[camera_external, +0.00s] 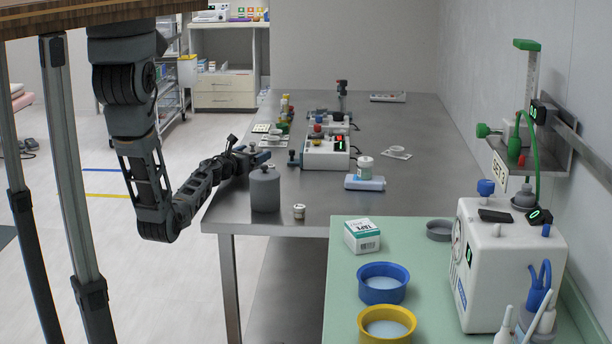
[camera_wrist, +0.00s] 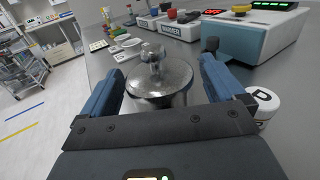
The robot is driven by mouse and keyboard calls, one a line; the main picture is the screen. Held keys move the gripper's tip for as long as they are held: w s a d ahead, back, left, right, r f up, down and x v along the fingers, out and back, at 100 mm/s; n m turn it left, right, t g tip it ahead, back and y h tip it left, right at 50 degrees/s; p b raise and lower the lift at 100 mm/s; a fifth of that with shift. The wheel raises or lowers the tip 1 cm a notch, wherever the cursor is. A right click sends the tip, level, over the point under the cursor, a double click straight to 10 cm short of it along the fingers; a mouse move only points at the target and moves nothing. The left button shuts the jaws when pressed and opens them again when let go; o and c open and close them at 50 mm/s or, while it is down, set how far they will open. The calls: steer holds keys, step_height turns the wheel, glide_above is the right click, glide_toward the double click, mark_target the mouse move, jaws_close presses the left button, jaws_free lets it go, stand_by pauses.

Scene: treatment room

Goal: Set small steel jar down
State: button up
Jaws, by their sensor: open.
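In the wrist view the jar's round shiny lid and knob (camera_wrist: 160,84) lie between the two blue fingers. In the wrist view my gripper (camera_wrist: 160,68) is open, one finger on each side of the jar. The jar's lower part is hidden in the wrist view, so finger contact cannot be told.
The table's front right is clear.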

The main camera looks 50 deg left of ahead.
steer(key=shift+r, duration=0.15)
steer(key=v, duration=1.2)
steer(key=shift+p, duration=0.35)
